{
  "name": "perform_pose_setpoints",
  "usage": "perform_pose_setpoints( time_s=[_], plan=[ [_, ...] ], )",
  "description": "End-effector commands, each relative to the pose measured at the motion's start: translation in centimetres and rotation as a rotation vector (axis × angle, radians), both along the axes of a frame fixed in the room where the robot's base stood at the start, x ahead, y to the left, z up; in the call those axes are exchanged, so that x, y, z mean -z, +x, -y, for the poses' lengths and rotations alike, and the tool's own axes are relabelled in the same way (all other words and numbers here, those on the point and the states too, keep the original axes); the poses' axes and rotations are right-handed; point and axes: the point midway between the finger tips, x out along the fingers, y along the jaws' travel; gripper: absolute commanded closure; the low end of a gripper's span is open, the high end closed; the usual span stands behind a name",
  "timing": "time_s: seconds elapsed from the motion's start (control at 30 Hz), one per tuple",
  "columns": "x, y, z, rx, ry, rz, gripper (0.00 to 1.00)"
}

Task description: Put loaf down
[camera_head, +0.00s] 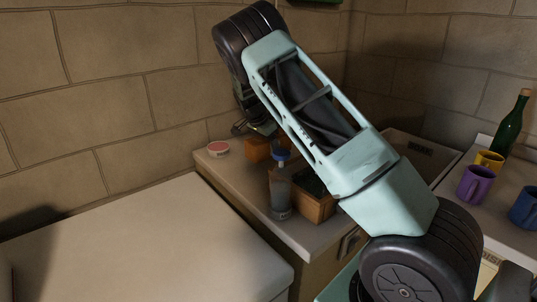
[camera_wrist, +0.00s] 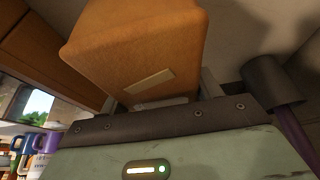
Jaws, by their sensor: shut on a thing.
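The loaf (camera_wrist: 140,42) is an orange-brown, rounded block with a pale label, and it fills the upper middle of the wrist view. My gripper (camera_wrist: 160,98) is shut on it, with a grey finger at each side. In the head view, an orange-brown block (camera_head: 257,151), which looks like the loaf, shows low beside my gripper (camera_head: 257,130) at the back of the counter (camera_head: 240,180). My arm hides part of this spot. I cannot tell whether the loaf touches the counter.
A red-topped round tin (camera_head: 218,148) lies left of the gripper. A blue-capped bottle (camera_head: 280,195) and a wooden box (camera_head: 316,208) stand in front. Yellow (camera_head: 489,162), purple (camera_head: 474,185) and blue mugs (camera_head: 524,208) and a green bottle (camera_head: 512,128) stand right. The pale surface (camera_head: 130,240) at left is bare.

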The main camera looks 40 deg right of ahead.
Motion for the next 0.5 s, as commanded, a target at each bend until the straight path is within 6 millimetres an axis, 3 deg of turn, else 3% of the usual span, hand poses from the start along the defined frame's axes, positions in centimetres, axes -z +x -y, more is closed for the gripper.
perform_pose_setpoints(
  time_s=[0.3, 0.5],
  plan=[
    [3.6, -0.1, 0.0, -0.001, 0.0, -0.002, 0.69],
    [3.8, 0.0, 0.0, -0.002, 0.0, 0.0, 0.69]
  ],
)
